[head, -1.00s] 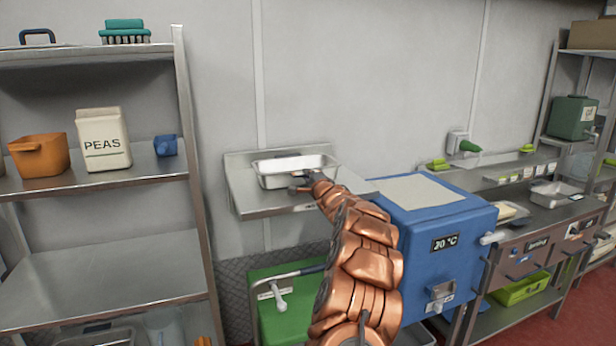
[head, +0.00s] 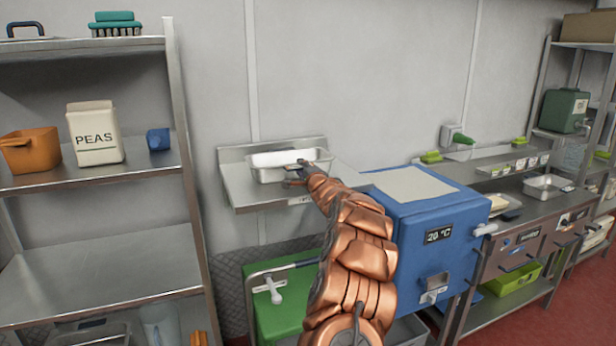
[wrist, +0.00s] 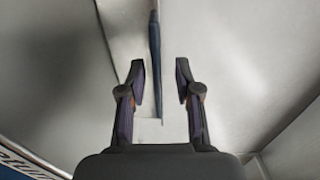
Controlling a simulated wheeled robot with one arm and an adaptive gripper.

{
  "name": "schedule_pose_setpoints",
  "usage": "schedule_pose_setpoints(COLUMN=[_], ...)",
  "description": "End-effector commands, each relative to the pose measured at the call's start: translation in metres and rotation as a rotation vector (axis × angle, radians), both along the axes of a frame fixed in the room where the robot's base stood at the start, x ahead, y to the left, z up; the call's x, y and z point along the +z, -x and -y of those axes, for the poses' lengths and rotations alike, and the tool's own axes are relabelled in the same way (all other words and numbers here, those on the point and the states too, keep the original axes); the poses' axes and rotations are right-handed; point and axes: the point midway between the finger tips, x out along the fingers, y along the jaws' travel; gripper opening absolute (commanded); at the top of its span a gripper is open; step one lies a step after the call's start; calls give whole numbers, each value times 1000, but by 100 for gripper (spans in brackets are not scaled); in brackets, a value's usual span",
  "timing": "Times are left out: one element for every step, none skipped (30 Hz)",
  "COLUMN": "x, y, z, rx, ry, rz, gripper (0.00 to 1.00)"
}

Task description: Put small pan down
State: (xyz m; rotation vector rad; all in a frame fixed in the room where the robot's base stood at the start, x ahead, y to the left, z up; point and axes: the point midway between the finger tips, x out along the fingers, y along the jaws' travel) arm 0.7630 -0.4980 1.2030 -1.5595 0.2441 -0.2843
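The small pan (head: 264,174) is a shallow silver rectangular pan. In the head view it sits level at the steel wall shelf (head: 240,196), and it looks to be resting there. My gripper (head: 296,177) is at the pan's near side, right of its middle. In the wrist view my gripper (wrist: 160,78) has its two fingers apart. A thin dark strip (wrist: 155,45) runs between them with a gap on each side; I cannot tell which part of the pan or shelf it is. The far side of the fingers is hidden in the head view.
A blue box (head: 428,220) reading 20 °C stands right of the shelf, close to my arm. A green cart (head: 277,312) is below. A left rack (head: 95,184) holds an orange container (head: 30,152) and a PEAS carton (head: 94,135). The shelf's right part is bare.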

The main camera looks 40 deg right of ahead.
Motion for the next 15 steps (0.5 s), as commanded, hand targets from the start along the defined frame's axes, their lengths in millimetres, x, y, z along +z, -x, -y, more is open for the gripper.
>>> schedule_pose_setpoints(x=[-2, -2, -2, -2, -2, -1, 0, 0, -2, -3, -3, -3, -2, -1, -1], y=[3, 5, 8, 10, 13, 16, 19, 21, 24, 26, 29, 33, 36, 39, 43], z=[-1, -1, -2, -2, -3, -4, -5, -6, -8, -10, -11, -12, -12, -13, -14], rx=[-1, -1, -1, -1, -2, -2, -2, -2, 0, 1, 2, 0, 0, -1, -2], ry=[-3, -4, -4, -3, -4, -2, -2, -2, -3, -4, -4, -4, -3, -2, -3], rz=[0, -1, -1, 0, 1, 3, 4, 4, 2, 1, 1, 1, 2, 3, 4], gripper=[33, 33, 33, 33, 33, 33, 33, 33, 33, 33, 33, 33, 33, 33, 33])
